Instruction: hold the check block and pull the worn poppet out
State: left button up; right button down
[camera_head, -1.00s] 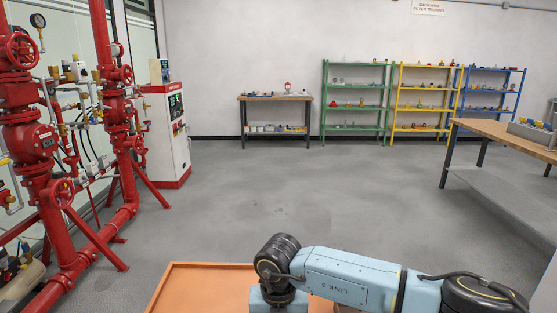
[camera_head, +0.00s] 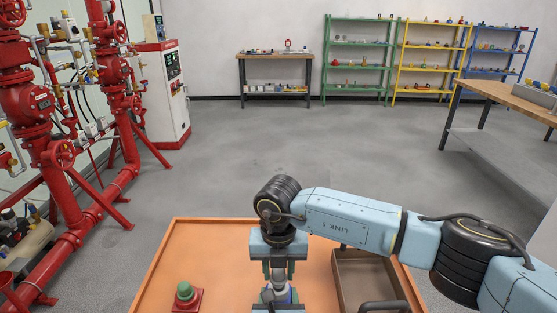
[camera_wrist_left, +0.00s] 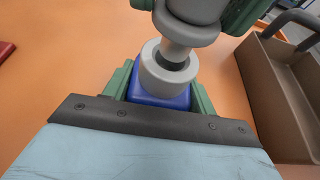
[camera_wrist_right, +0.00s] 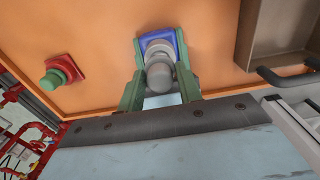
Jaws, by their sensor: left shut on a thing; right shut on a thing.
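The check block (camera_wrist_left: 160,97) is blue with a grey round collar on top. It stands low on the orange top, and it also shows in the right wrist view (camera_wrist_right: 177,41). My left gripper (camera_wrist_left: 160,88) is shut on the block, one green finger on each side. The grey worn poppet (camera_wrist_left: 178,48) is over the collar, its stem lined up with the dark bore; I cannot tell how deep the stem sits. My right gripper (camera_wrist_right: 159,82) points down and is shut on the poppet, directly above the block. In the head view the poppet (camera_head: 279,283) is partly hidden by the gripper.
A green-topped piece on a red base (camera_head: 185,296) stands to the left on the orange top (camera_head: 225,245). A brown open box (camera_head: 341,279) with a dark handle stands to the right. Red pipework (camera_head: 110,190) is farther left. Shelves and a bench line the back wall.

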jog(key=shift+r, duration=1.75)
pick_arm(q)
jog(key=o, duration=1.6)
jog(key=shift+c, duration=0.2)
